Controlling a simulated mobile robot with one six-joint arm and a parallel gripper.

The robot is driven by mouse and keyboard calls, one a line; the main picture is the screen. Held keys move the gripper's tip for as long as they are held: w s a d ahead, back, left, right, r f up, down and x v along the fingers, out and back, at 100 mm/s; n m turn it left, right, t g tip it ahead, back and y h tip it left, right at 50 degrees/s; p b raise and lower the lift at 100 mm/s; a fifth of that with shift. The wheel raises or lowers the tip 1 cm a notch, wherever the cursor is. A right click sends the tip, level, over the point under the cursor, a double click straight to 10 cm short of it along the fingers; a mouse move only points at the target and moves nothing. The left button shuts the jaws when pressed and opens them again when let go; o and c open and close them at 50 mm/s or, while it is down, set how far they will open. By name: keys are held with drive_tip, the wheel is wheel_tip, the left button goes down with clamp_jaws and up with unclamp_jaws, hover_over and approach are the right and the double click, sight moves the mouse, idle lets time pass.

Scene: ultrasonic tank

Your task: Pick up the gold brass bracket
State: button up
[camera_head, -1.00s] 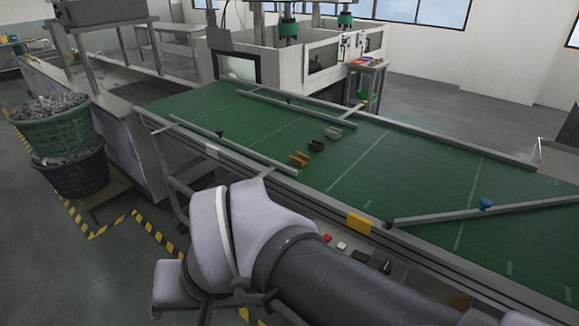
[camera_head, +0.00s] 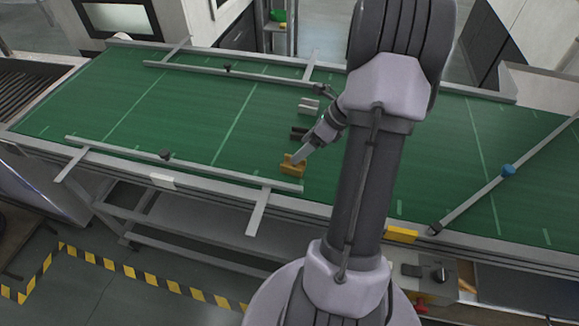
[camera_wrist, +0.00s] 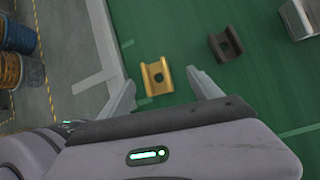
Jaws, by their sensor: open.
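The gold brass bracket (camera_head: 292,165) lies on the green conveyor belt near its front rail. In the wrist view the bracket (camera_wrist: 157,77) is a channel shape with a dark hole, lying ahead of and between the fingers. My gripper (camera_wrist: 163,98) is open and empty, with one finger on each side of the space before the bracket. In the head view my gripper (camera_head: 304,154) is right by the bracket, and I cannot tell its exact height above the belt.
A dark bracket (camera_wrist: 226,45) and a silver bracket (camera_wrist: 297,18) lie in a row beside the gold one; the silver one (camera_head: 308,106) is farthest back. A metal guide rail (camera_head: 190,165) runs along the front of the belt. Bare belt (camera_head: 120,110) spreads to the left.

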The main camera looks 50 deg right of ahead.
sight(286, 168)
drive_tip(key=shift+s+a+f, duration=0.45)
drive_tip(key=shift+a+f, duration=0.05)
drive_tip(key=shift+f, duration=0.05)
drive_tip(key=b+x, duration=0.2)
drive_tip(key=x, duration=0.2)
drive_tip(key=shift+f, duration=0.35)
drive_tip(key=shift+r, duration=0.15)
clamp_jaws()
